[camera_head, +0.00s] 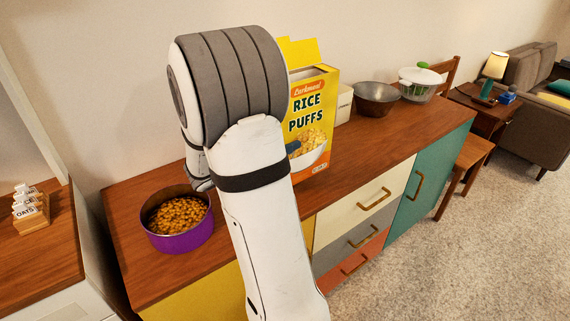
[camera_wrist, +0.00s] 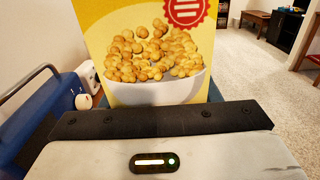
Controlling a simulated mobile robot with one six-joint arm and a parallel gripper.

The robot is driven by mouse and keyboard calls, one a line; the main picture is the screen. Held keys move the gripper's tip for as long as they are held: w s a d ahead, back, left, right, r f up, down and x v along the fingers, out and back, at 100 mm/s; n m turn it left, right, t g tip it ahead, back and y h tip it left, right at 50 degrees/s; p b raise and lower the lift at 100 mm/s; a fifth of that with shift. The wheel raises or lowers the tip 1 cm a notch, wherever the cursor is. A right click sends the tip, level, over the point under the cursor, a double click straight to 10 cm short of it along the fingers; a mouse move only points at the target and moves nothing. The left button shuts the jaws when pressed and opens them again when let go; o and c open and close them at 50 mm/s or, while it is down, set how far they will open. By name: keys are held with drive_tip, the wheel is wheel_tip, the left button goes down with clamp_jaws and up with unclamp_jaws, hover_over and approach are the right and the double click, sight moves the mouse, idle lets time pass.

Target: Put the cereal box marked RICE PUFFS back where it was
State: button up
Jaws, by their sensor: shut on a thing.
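The yellow RICE PUFFS box (camera_head: 312,118) is upright over the wooden sideboard top, with its top flap raised open. Its front panel faces the head camera. The wrist view shows a face of the box (camera_wrist: 155,60) with a bowl of puffs and a red badge, close in front of my gripper (camera_wrist: 148,104). My gripper is shut on the box. Its fingers are mostly hidden by my wrist and arm. The box's left part is hidden behind my arm in the head view. I cannot tell whether its bottom touches the sideboard.
A purple pot (camera_head: 180,240) full of orange-brown cereal stands at the sideboard's left. Right of the box are a whitish container (camera_head: 344,104), a metal bowl (camera_head: 377,98) and a white colander (camera_head: 420,82). A card holder (camera_head: 31,213) sits on the left counter. The sideboard's front right (camera_head: 378,140) is clear.

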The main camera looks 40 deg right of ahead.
drive_tip(key=shift+s+d+f+b, duration=0.1)
drive_tip(key=shift+f+b, duration=0.05)
drive_tip(key=shift+f, duration=1.1)
drive_tip(key=shift+s+d+f+b, duration=0.1)
drive_tip(key=shift+f+b, duration=0.05)
drive_tip(key=shift+f, duration=1.15)
drive_tip(key=o, duration=1.3)
